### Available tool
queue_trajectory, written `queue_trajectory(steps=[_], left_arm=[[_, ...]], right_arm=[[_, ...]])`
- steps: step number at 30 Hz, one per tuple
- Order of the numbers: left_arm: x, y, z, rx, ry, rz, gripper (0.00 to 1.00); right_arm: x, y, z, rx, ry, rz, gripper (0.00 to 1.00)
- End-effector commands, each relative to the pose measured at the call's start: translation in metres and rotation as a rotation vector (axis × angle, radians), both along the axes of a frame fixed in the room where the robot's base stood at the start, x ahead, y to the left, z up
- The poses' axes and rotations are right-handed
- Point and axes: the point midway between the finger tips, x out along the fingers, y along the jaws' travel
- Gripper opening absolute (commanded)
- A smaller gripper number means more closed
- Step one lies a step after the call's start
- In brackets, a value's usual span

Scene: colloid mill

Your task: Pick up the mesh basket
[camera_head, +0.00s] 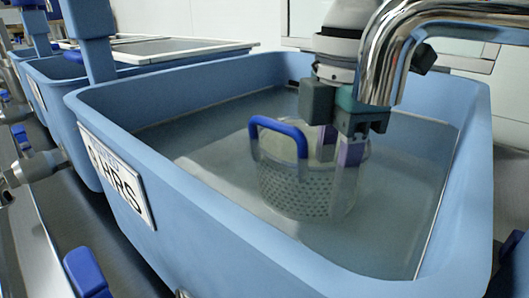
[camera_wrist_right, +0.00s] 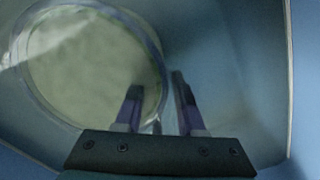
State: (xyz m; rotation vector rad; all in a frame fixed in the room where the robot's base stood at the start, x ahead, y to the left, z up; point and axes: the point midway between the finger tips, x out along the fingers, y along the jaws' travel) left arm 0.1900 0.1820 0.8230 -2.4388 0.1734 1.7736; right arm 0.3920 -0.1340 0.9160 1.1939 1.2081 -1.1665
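The mesh basket (camera_head: 300,190) is a grey perforated round basket with a blue handle (camera_head: 280,128) on its rim. It stands upright inside a large light-blue tub (camera_head: 200,215), partly in cloudy liquid. My right gripper (camera_head: 338,165) points down at the basket's right side, with its fingers apart. In the right wrist view, the fingers (camera_wrist_right: 157,92) straddle the basket's rim, one over the inside and one outside, with a gap between them. Pale greenish contents fill the basket's round opening (camera_wrist_right: 85,60). The gripper hides part of the basket's right side. My left gripper is not in view.
A chrome pipe (camera_head: 395,45) curves down beside my right arm, close to it. The tub walls surround the basket, with free room in the liquid around it. More blue tubs (camera_head: 65,120) stand behind at the left.

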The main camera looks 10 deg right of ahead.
Motion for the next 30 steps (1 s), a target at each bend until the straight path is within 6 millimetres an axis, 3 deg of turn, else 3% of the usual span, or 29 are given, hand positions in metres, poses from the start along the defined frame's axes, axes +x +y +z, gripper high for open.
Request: queue_trajectory(steps=[4, 15, 30], left_arm=[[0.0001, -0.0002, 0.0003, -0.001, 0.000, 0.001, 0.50], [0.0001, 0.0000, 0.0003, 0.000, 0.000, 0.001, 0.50], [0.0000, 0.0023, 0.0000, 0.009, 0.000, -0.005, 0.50]], right_arm=[[0.0000, 0.0002, 0.0005, 0.000, 0.000, 0.000, 0.39], [0.0000, 0.0003, 0.0007, 0.000, 0.000, 0.000, 0.00], [0.0000, 0.0004, 0.0008, 0.000, 0.000, 0.000, 0.00]])
